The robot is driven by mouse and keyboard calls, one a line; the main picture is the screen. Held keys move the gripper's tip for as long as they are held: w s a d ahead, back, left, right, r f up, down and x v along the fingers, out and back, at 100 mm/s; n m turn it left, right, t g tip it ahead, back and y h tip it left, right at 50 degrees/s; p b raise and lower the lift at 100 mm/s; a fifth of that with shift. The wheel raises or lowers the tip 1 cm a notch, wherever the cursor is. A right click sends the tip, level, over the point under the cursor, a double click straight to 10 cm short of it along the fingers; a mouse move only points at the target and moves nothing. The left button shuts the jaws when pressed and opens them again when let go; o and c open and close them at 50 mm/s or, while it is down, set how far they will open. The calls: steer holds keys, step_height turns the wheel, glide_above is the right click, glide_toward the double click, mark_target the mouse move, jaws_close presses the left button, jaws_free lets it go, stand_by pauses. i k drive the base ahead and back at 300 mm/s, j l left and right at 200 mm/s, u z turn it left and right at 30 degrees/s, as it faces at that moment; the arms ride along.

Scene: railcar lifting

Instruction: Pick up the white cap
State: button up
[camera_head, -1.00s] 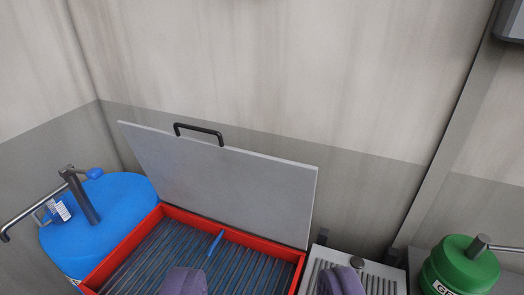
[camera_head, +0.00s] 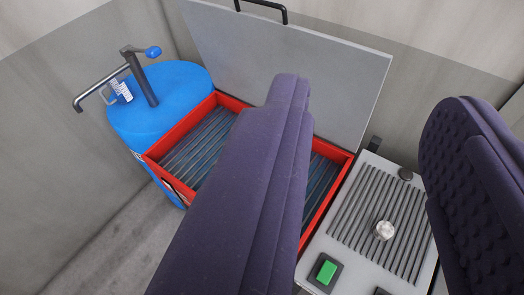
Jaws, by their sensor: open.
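A small round whitish cap (camera_head: 384,230) sits on the grooved top of a grey metal unit (camera_head: 346,222) at the lower right. My gripper (camera_head: 375,100) shows as two large purple padded fingers, spread apart and empty. The left finger crosses the middle of the picture and the right finger stands at the right edge. The cap appears in the gap between them in the picture, closer to the right finger, and neither finger seems to touch it. I cannot tell the height of the fingers above it.
A red open box (camera_head: 166,147) with a slatted inside and a raised grey lid (camera_head: 335,75) stands left of the unit. A blue drum (camera_head: 185,85) with a pump handle is farther left. A green button (camera_head: 326,271) and a dark knob (camera_head: 405,174) are on the unit.

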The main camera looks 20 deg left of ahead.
mark_target(383, 230)
steer(key=u, duration=0.45)
steer(key=z, duration=1.1)
steer(key=i+j+z, duration=0.1)
steer(key=i, duration=0.55)
